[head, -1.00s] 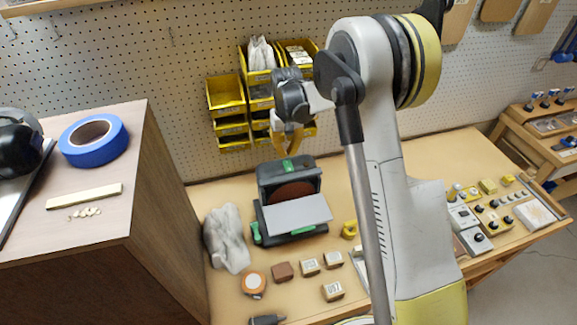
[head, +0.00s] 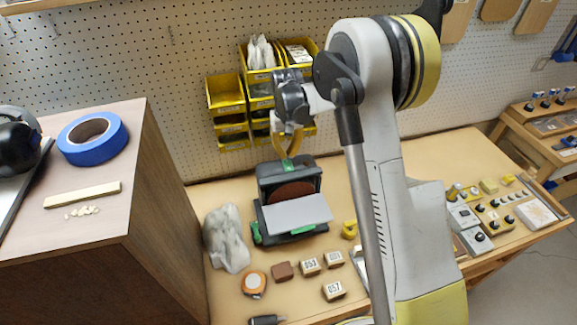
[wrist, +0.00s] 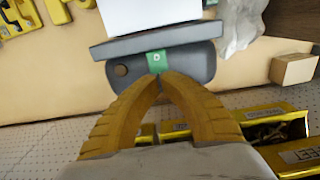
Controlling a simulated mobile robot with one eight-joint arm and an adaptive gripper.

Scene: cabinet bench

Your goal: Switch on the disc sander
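The disc sander (head: 262,190) stands on the bench against the pegboard, with a dark body, a brown disc and a grey table in front. A green patch (wrist: 156,62) with a small white mark sits on its top housing in the wrist view. My gripper (wrist: 160,77) has its two yellow fingers brought together at the tips, with nothing visible between them. The tips are right at the edge of the green patch; I cannot tell whether they touch it. In the head view my gripper (head: 287,156) is just above the sander's top.
Yellow bins (head: 226,93) hang on the pegboard behind my gripper. A whitish crumpled cloth or bag (head: 227,240) lies left of the sander. Small labelled blocks (head: 333,291) and a tape measure (head: 254,284) lie in front. A wooden cabinet (head: 165,200) stands at left.

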